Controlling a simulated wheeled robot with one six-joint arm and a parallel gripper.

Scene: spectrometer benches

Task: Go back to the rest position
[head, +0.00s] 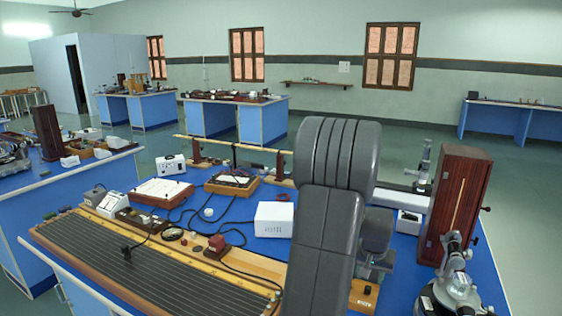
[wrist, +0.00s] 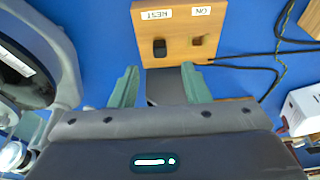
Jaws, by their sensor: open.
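My gripper (wrist: 158,70) is open in the wrist view, its two greenish fingers spread apart. A wooden block (wrist: 178,22) lies just beyond the fingertips on the blue bench top. It has two white labels that look reversed, seeming to read REST and ON, with a black plug-like piece (wrist: 159,48) below one and a small square hole below the other. A dark grey shape shows between the fingers; I cannot tell what it is or whether it is touched. In the head view my arm hides most of the gripper, low over the bench's right part.
The bench holds a long wired board (head: 150,270), a white box (head: 273,219), a tall wooden case (head: 456,200) and a metal instrument (head: 452,285) at right. Black wires run near the block. Other blue benches stand behind; floor lies clear between them.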

